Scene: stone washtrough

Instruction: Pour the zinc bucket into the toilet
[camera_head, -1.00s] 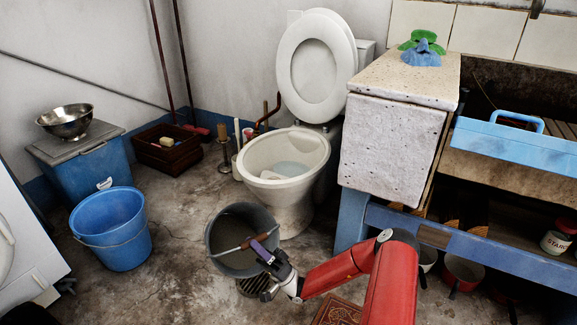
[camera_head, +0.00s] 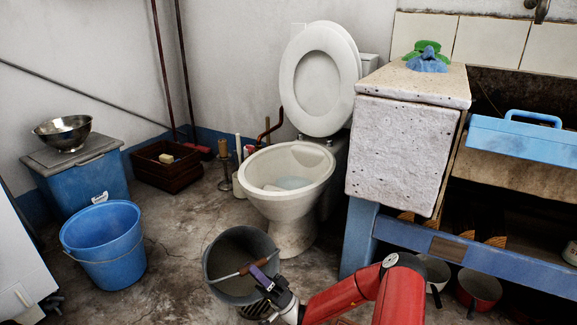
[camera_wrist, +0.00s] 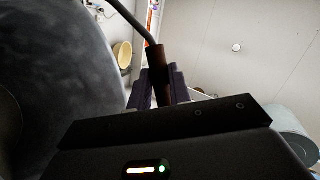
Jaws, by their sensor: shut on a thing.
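The zinc bucket (camera_head: 240,244) is a dull grey pail in front of the toilet, its open mouth turned toward the head camera. My gripper (camera_head: 267,277) is shut on the wooden grip of its wire handle (camera_head: 243,270). In the wrist view my gripper (camera_wrist: 160,88) closes around the brown grip (camera_wrist: 164,62), with the bucket's grey wall (camera_wrist: 70,62) at left. The white toilet (camera_head: 292,168) stands just behind the bucket with its lid and seat (camera_head: 318,78) raised and its bowl open. I cannot tell what the bucket holds.
A blue plastic bucket (camera_head: 104,245) stands at left, near a blue bin (camera_head: 85,183) with a metal bowl (camera_head: 63,132). The stone washtrough (camera_head: 405,150) on its blue frame stands close at right of the toilet. Bare floor lies between the two buckets.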

